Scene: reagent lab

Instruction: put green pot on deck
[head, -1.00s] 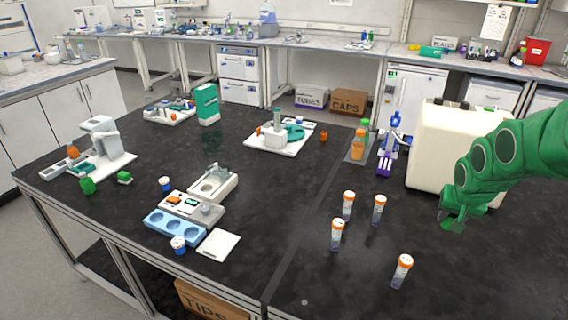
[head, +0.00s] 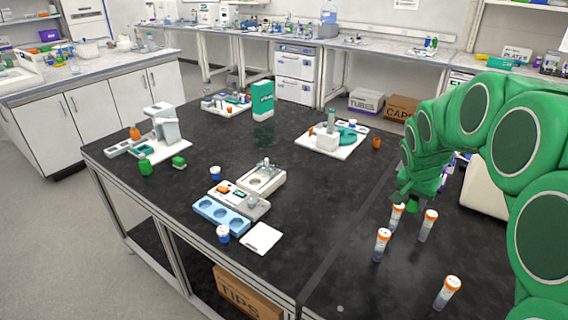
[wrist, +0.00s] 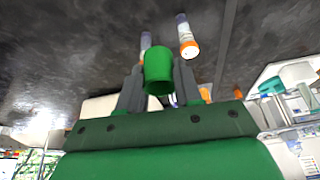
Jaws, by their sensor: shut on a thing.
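In the wrist view a green pot (wrist: 158,68) sits between the two grey fingers of my gripper (wrist: 158,88), which is shut on it. In the head view my gripper (head: 408,196) hangs over the right part of the black bench, just above and behind the orange-capped tubes; the pot blends with my green arm there. I cannot tell which board is the deck. A white board with a grey-white device (head: 165,154) stands at the bench's left, another white board (head: 318,148) at the back middle, and a third (head: 222,110) at the back left.
Several orange-capped tubes (head: 425,228) stand below and near my gripper. Another green pot (head: 146,168) and a green block (head: 179,163) sit by the left board. A blue tray (head: 220,214) and small instruments lie mid-bench. A green box (head: 262,98) stands behind. Bare bench separates these.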

